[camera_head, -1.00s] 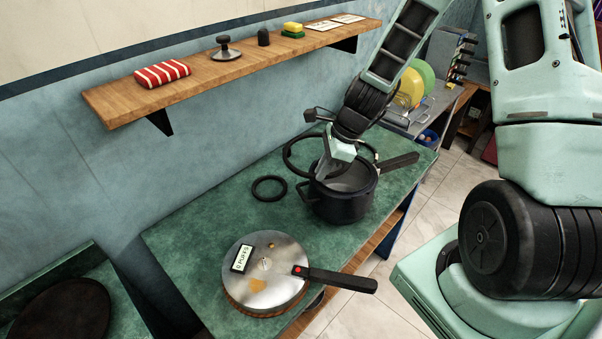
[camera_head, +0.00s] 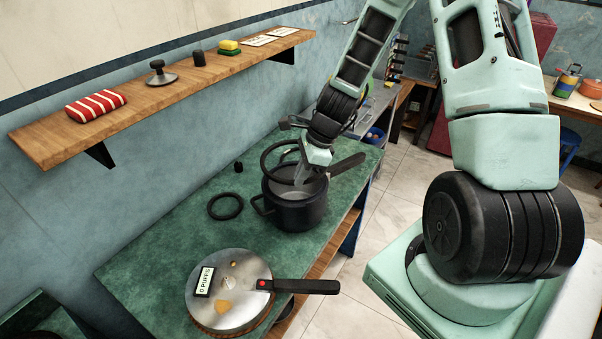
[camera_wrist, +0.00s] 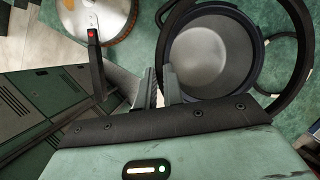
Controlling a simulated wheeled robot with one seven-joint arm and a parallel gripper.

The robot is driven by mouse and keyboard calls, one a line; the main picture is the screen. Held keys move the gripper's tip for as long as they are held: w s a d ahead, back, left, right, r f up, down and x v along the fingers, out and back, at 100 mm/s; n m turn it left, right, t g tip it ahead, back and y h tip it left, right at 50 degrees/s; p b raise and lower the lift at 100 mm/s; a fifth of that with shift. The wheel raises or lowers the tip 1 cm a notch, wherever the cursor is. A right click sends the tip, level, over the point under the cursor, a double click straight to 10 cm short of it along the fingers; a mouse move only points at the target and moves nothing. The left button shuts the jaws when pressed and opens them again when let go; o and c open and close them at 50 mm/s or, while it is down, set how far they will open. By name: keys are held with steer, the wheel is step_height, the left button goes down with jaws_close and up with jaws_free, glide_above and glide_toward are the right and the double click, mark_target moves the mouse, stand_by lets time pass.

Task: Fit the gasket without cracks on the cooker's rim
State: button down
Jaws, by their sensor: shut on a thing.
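The dark cooker pot (camera_head: 293,213) stands open on the green worktop, its long handle pointing back right. My gripper (camera_head: 300,180) is over the pot's mouth, shut on a black gasket ring (camera_head: 266,158). In the wrist view the held gasket (camera_wrist: 304,45) loops over the pot (camera_wrist: 213,55), and my fingers (camera_wrist: 160,88) pinch its near left side. It looks tilted above the rim; contact with the rim cannot be told. A second black gasket (camera_head: 225,206) lies flat on the worktop, left of the pot.
The round steel lid (camera_head: 228,290) with a black handle and a "0 PUFFS" label lies at the front of the worktop (camera_head: 150,260). A small black knob-like piece (camera_head: 239,167) stands behind the loose gasket. A wooden shelf (camera_head: 150,100) runs along the wall.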

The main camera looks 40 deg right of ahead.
steer(key=b, duration=0.4)
glide_above(295, 204)
steer(key=d, duration=0.1)
steer(key=shift+s+d+f, duration=0.1)
steer(key=shift+s+f, duration=0.1)
steer(key=shift+f, duration=1.1)
steer(key=shift+s+d+f, duration=0.1)
steer(key=shift+s+f, duration=0.1)
steer(key=shift+f, duration=1.05)
steer(key=shift+f+b, duration=0.7)
steer(key=shift+f, duration=0.45)
steer(key=c, duration=1.4)
jaws_free()
steer(key=shift+c, duration=0.2)
steer(key=v, duration=1.7)
steer(key=shift+r, duration=0.25)
